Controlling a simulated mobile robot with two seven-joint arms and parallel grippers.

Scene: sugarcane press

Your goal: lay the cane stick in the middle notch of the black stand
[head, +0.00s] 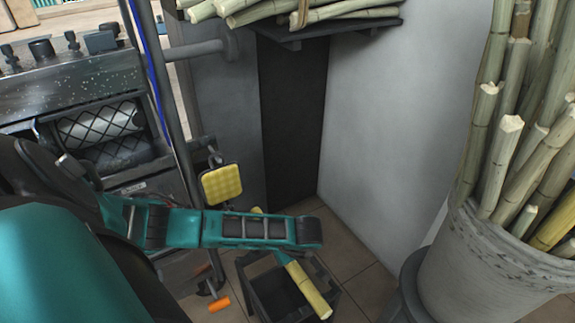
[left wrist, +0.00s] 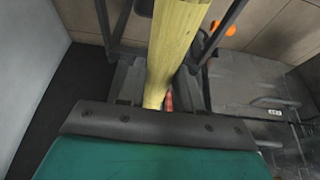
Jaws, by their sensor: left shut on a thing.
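The cane stick (head: 308,288) is yellow-green. In the head view it slants down to the right, over the black stand (head: 254,283), an open dark frame low on the tiled floor. My left gripper (head: 283,257) is shut on the stick; my teal arm hides part of the stick. In the left wrist view the cane stick (left wrist: 178,45) runs up from between the fingers of my left gripper (left wrist: 160,90). Dark bars there flank the stick. I cannot make out the middle notch or whether the stick touches the stand. My right gripper is in neither view.
The press with its metal rollers (head: 100,124) stands at the left, a yellow pad (head: 221,185) beside it. A grey bucket (head: 480,262) of cane stands at the right. A shelf (head: 325,32) carries more cane. An orange piece (head: 219,303) is near the floor.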

